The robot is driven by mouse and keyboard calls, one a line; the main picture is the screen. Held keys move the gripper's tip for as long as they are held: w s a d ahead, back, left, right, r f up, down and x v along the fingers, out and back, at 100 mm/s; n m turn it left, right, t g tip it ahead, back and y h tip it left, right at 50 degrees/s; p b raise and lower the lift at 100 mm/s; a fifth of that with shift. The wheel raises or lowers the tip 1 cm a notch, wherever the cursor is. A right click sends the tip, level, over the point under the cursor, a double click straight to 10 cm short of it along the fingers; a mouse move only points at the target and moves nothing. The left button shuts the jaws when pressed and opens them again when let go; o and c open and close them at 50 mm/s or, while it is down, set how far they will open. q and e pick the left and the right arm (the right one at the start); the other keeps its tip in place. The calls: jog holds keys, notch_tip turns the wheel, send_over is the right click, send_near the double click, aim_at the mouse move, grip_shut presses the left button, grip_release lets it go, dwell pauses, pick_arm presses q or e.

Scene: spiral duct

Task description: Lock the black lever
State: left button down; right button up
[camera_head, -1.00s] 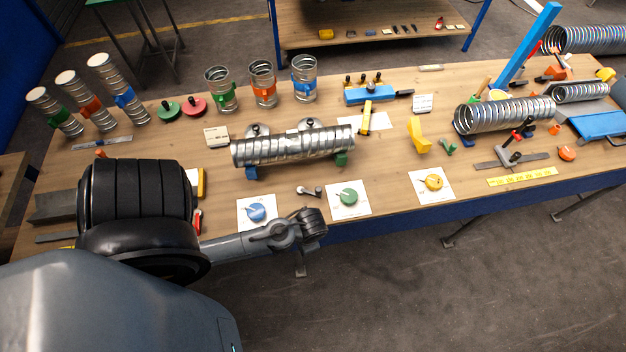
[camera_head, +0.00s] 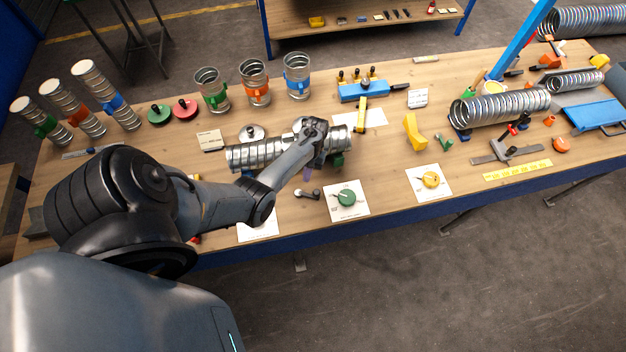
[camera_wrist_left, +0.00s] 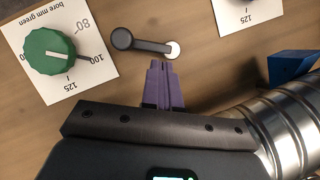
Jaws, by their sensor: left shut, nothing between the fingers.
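The black lever (camera_head: 307,193) lies on the bench in front of the spiral duct. In the left wrist view the lever (camera_wrist_left: 143,43) has a round black knob at its left end and a pale round disc at its right end. My left gripper (camera_head: 308,175) reaches over the duct's right half. Its purple fingers (camera_wrist_left: 163,68) are shut and empty. In the wrist view their tips are just beside the disc end; I cannot tell whether they touch it. The spiral duct (camera_head: 258,153) lies on its supports, partly hidden by my arm. My right gripper is not in view.
A green dial (camera_head: 346,197) on a white card sits right of the lever, and a yellow dial (camera_head: 430,180) farther right. A blue block (camera_wrist_left: 291,66) shows beside the duct. Ringed metal cans (camera_head: 254,82) stand behind. Bare wood lies between the cards.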

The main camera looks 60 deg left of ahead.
pick_arm(q)
jog(key=shift+t, duration=0.4)
jog(key=w+r, duration=0.2)
jog(key=w, duration=0.1)
jog(key=w+r, duration=0.1)
jog(key=shift+w+a, duration=0.1)
jog(key=shift+w, duration=0.05)
jog(key=shift+f, duration=0.2)
jog(key=b+x, duration=0.6)
jog(key=x, duration=0.3)
jog(key=shift+f, duration=0.1)
jog(key=shift+f+b, duration=0.3)
jog(key=shift+d, duration=0.25)
